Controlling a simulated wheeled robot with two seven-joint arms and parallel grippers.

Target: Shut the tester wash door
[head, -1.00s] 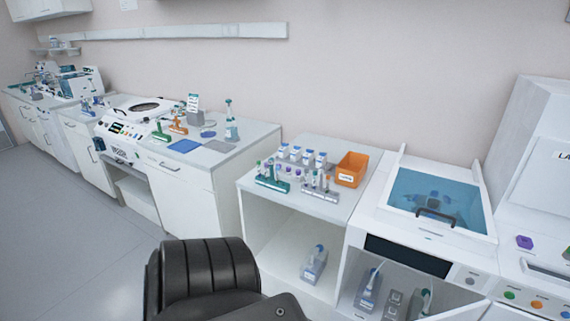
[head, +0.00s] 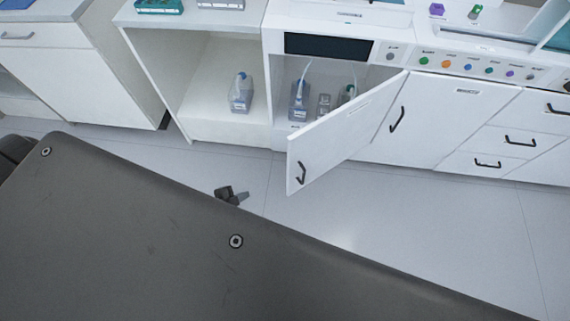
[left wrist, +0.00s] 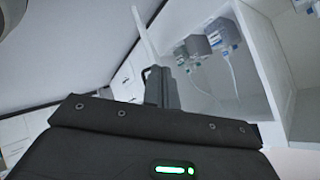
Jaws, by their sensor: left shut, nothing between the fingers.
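The white wash door (head: 335,142) of the tester stands ajar, swung outward from its hinge side at the right. Its dark handle (head: 300,174) is near the free edge. Behind it, the open wash compartment holds a bottle (head: 298,104) with a tube and smaller containers, partly hidden by the door. My left gripper (head: 236,196) is shut and empty, left of the door's free edge and apart from it in the head view. In the left wrist view its fingers (left wrist: 160,84) are together, with a white panel, likely the door (left wrist: 146,38), and bottles (left wrist: 222,35) beyond. My right gripper is not in view.
An open shelf bay with a bottle (head: 240,92) is left of the tester. Shut cabinet doors and drawers (head: 505,140) stand to the right. The floor (head: 400,230) before the door is clear. My dark arm covers the lower left of the head view.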

